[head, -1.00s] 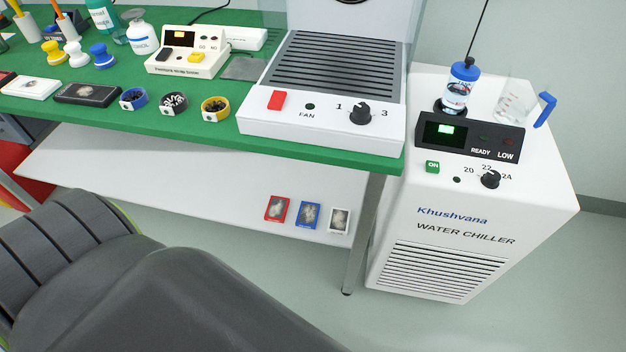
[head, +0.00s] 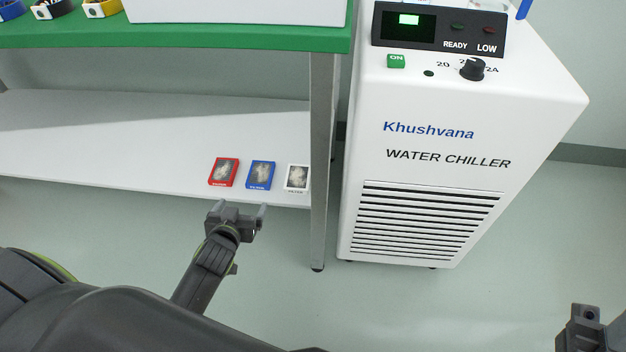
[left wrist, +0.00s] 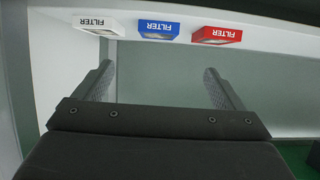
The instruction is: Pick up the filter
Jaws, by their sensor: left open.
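Three small framed filters lie in a row on the white lower shelf near its right end: a red filter (head: 223,172), a blue filter (head: 261,175) and a white filter (head: 296,178). In the left wrist view the order is reversed: white filter (left wrist: 98,25), blue filter (left wrist: 158,31), red filter (left wrist: 215,36). My left gripper (head: 241,210) is open and empty, just in front of the shelf's front edge and apart from the filters. In the left wrist view its spread fingers (left wrist: 159,72) point toward the row. My right gripper (head: 588,318) is partly in view at the bottom right corner.
The white lower shelf (head: 120,150) is bare left of the filters. The green tabletop (head: 200,38) hangs above it. A grey table leg (head: 321,160) stands just right of the filters, with the white water chiller (head: 440,150) beyond. The floor in front is clear.

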